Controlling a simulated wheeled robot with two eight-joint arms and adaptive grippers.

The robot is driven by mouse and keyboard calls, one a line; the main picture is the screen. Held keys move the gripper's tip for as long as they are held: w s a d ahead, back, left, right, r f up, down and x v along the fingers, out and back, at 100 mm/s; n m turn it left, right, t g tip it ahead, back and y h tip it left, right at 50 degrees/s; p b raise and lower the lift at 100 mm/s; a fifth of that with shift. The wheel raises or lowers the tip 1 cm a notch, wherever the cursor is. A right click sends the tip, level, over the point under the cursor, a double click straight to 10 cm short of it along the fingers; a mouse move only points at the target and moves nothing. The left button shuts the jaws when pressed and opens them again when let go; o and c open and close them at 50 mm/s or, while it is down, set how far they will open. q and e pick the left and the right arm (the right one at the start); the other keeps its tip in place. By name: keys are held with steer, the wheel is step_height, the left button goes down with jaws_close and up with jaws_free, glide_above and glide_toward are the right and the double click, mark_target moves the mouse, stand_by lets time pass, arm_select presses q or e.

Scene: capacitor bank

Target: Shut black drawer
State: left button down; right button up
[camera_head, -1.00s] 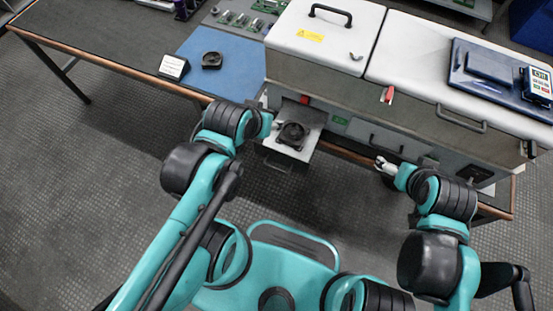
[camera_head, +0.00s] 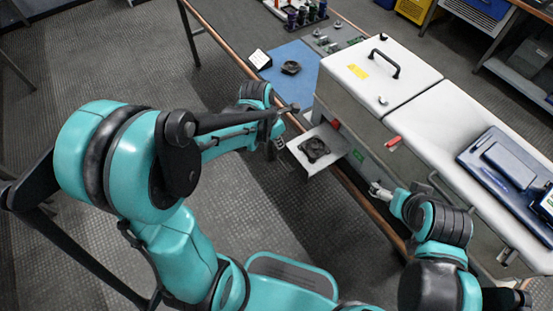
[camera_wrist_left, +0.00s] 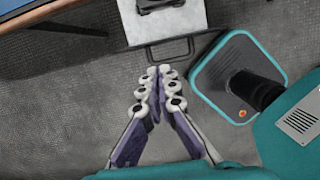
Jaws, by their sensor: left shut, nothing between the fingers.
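The pulled-out drawer (camera_head: 298,150) has a pale inside and sticks out from the front of the grey machine. A black fan-like part (camera_head: 314,149) lies in it. In the left wrist view, the drawer (camera_wrist_left: 191,18) is at the top, with a dark bar handle (camera_wrist_left: 168,60) on its front. My left gripper (camera_head: 278,147) is just in front of the drawer; in the left wrist view its fingertips (camera_wrist_left: 159,78) are together and empty, just short of the handle. I cannot tell whether they touch it. My right gripper (camera_head: 376,189) is near the machine's front, right of the drawer.
The grey machine (camera_head: 360,112) with white lids stands on the bench. A blue mat (camera_head: 291,85) with a black round part (camera_head: 291,67) lies left of it. A blue tray (camera_head: 505,168) sits on the right lid. Open floor lies in front of the bench.

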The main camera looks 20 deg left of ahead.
arm_select(q)
steer(key=f, duration=0.1)
steer(key=b, duration=0.4)
glide_above(284, 155)
steer(key=s, duration=0.3)
steer(key=s+a+x, duration=0.1)
steer(key=s+x, duration=0.1)
steer(key=x, duration=0.7)
steer(key=shift+d, duration=0.25)
arm_select(e)
step_height(284, 155, down, 4)
steer(key=shift+f, duration=0.2)
arm_select(q)
steer(key=shift+w, duration=0.15)
